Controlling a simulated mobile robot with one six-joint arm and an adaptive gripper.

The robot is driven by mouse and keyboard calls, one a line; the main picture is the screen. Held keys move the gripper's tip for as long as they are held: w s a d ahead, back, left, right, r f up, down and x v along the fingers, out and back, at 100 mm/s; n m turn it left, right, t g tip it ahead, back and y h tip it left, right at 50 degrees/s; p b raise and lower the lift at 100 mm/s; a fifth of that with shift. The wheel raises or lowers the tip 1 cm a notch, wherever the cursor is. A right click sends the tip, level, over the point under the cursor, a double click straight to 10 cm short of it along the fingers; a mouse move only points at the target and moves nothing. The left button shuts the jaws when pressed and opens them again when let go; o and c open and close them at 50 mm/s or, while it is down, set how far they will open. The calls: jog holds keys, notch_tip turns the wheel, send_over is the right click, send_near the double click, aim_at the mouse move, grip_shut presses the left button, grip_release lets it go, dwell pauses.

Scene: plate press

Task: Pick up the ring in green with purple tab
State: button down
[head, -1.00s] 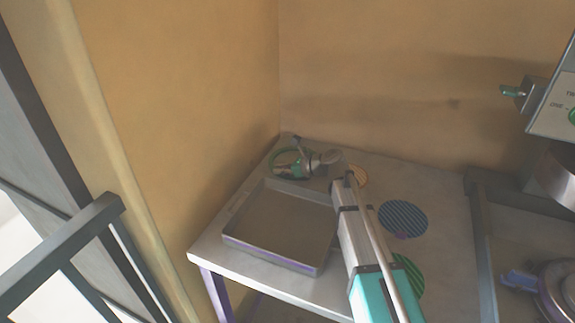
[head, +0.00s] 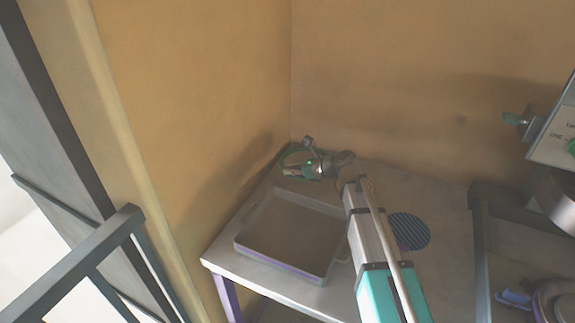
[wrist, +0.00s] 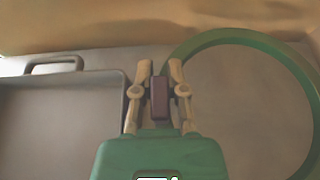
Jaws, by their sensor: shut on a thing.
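The green ring (wrist: 284,52) with its purple tab (wrist: 160,98) fills the right side of the wrist view. My gripper (wrist: 159,80) is shut on the purple tab, which sits between its two fingers. In the head view the ring (head: 284,154) is partly hidden by my gripper (head: 293,171), at the back corner of the table beyond the tray. I cannot tell whether the ring touches the table.
A shallow grey tray (head: 243,243) sits on the table's left part, close to the gripper; its handle shows in the wrist view. A dark striped disc (head: 410,232) lies on the table right of my arm. A machine (head: 555,135) stands at the right. Walls close in behind and left.

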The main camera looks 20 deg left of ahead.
jog(key=s+d+r+p, duration=0.4)
jog(key=s+r+p, duration=0.2)
jog(key=s, duration=0.4)
jog(key=shift+s+d+r, duration=0.2)
jog(key=shift+d+r, duration=0.15)
jog(key=shift+r, duration=0.15)
